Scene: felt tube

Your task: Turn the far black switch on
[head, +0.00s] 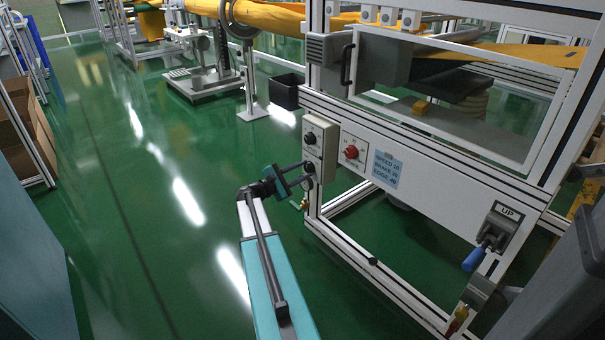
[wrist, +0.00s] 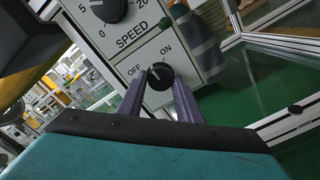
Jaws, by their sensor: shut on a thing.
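The black switch (wrist: 160,76) is a round knob on a pale control box (head: 330,172), below a black SPEED dial (wrist: 108,8). OFF is printed to its left and ON above it on the tilted panel. A light mark on the knob seems to point up and left, toward OFF. My gripper (wrist: 159,90) is shut on the switch, with one purple-grey finger on each side. In the head view my gripper (head: 303,175) reaches the box's left face; the switch there is largely hidden by the fingers.
A red knob (head: 351,152) and a blue settings label (head: 386,170) are on the machine front. A lever with a blue handle (head: 475,258) is at the right. A black bin (head: 286,91) stands behind.

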